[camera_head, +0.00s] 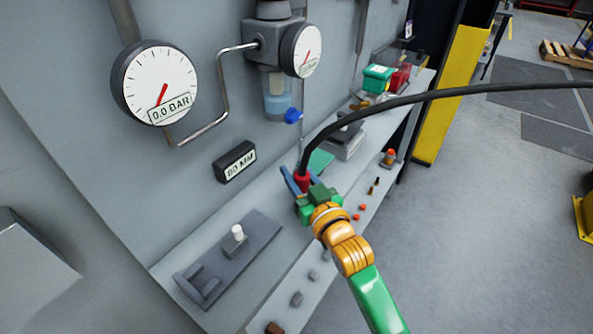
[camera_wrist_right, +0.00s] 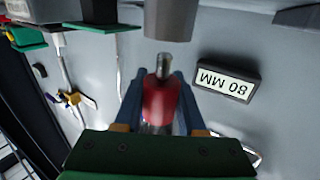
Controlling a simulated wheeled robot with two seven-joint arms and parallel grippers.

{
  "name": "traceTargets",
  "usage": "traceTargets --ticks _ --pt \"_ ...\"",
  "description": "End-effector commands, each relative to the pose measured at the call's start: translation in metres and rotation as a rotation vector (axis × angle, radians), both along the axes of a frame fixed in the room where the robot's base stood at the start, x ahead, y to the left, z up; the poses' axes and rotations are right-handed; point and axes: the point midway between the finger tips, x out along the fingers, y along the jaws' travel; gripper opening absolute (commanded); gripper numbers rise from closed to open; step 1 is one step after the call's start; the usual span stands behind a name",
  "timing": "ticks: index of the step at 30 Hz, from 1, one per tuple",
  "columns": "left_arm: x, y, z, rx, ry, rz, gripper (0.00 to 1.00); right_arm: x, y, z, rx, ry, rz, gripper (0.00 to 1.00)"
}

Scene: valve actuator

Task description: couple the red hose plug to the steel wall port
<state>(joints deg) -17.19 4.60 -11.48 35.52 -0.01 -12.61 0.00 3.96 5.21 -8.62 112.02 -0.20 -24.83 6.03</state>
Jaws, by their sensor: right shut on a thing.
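My right gripper (camera_head: 297,182) is shut on the red hose plug (camera_head: 303,181) in front of the grey wall panel. In the right wrist view the plug (camera_wrist_right: 161,100) sits between the two blue fingers, with its metal tip pointing toward a grey metal cylinder (camera_wrist_right: 170,18). This cylinder looks like the steel wall port. A small gap shows between tip and cylinder, so they are apart in this view. I cannot make out the port in the head view. My left gripper is not in view.
The black hose (camera_head: 430,95) arcs from the plug to the right. An "80 MM" block (camera_head: 234,162) is on the panel to the left, below a gauge (camera_head: 155,83). A shelf (camera_head: 255,280) below carries a dark fixture (camera_head: 228,258) and small parts.

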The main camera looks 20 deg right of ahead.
Motion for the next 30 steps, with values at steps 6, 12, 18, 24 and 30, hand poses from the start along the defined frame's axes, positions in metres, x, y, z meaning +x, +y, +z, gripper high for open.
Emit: traceTargets --ticks 6,12,18,24,30 --pt "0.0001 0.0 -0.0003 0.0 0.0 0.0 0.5 0.0 0.0 0.0001 0.0 -0.001 0.0 0.0" --pt "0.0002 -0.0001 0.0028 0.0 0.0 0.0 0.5 -0.0001 0.0001 0.0013 0.0 -0.001 0.0 0.0" --pt "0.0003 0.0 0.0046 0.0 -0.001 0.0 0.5 -0.0002 0.0002 0.0002 0.0 -0.001 0.0 0.0" --pt "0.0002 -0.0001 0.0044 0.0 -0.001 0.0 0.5 -0.0001 0.0002 0.0001 0.0 -0.001 0.0 0.0" --pt "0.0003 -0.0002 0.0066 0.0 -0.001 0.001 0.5 -0.0001 0.0002 0.001 0.0 -0.001 0.0 0.0"
